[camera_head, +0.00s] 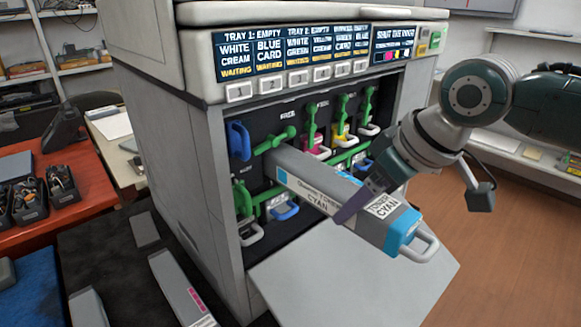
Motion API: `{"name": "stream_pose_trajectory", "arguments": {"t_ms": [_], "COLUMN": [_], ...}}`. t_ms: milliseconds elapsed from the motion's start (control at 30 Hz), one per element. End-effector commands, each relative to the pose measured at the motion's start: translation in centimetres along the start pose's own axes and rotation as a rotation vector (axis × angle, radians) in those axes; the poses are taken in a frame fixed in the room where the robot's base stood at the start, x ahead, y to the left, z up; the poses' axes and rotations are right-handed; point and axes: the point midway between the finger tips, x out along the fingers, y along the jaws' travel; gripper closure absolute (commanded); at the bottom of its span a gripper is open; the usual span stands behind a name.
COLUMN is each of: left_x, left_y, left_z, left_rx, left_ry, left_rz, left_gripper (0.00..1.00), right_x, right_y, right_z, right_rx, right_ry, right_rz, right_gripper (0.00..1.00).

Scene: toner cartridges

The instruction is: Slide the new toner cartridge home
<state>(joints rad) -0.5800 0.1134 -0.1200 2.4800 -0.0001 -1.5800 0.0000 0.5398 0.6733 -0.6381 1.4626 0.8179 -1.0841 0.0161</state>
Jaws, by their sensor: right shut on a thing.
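The new toner cartridge (318,183) is a long grey box labelled "TONER CYAN", with a blue end cap (402,229) and a pale handle loop. Its far end is at the upper row of slots in the printer (212,170), and much of its length sticks out toward the front right. How far its far end is inside cannot be told. My right gripper (356,201) comes from the right and is shut on the cartridge near its outer end, one purple finger showing across the label. My left gripper is not in view.
The printer's door (350,285) is folded down below the cartridge. Green levers (313,120) and other handles line the slots. Several grey cartridges (182,288) lie on a dark surface at lower left. A red-brown table (65,195) holds black bins (22,201). Open floor lies at right.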

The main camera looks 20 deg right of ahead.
Motion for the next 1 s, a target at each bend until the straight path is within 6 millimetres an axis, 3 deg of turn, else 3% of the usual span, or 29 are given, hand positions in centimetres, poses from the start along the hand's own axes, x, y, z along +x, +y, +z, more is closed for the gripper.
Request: {"name": "stream_pose_trajectory", "arguments": {"t_ms": [667, 1000], "left_x": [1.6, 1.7], "left_y": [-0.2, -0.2], "left_z": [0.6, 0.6], "left_rx": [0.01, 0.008], "left_ry": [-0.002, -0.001], "left_rz": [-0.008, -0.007], "left_gripper": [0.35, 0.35], "right_x": [1.5, 1.6], "right_y": [0.0, 0.0], "right_z": [-2.9, -3.2], "right_rx": [0.0, -0.001], "right_ry": [0.007, 0.006], "right_rz": [0.0, 0.0], "right_gripper": [1.0, 1.0]}}
